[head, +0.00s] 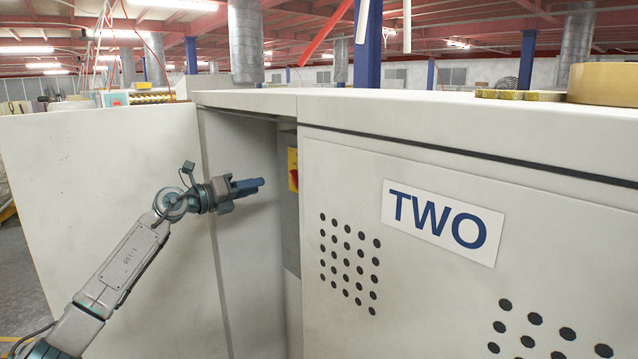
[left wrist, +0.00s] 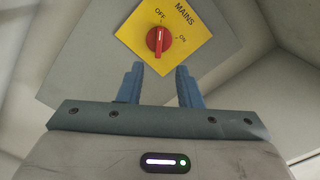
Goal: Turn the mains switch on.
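The mains switch is a red rotary knob (left wrist: 158,39) on a yellow plate (left wrist: 188,22) marked MAINS, OFF and ON. In the left wrist view the knob's white mark points up toward OFF. In the head view the yellow plate (head: 292,160) shows edge-on inside the open cabinet, with the red knob (head: 294,180) on it. My left gripper (head: 262,184) is in front of the switch, its blue fingers pointing at it. In the left wrist view the fingers (left wrist: 157,85) are apart with nothing between them, short of the knob. My right gripper is not in view.
The open cabinet door (head: 105,200) stands behind my left arm. A closed panel labelled TWO (head: 443,222) is to the right of the opening. Tape rolls (head: 604,83) lie on the cabinet top (head: 430,108). The opening's side wall is close to the switch.

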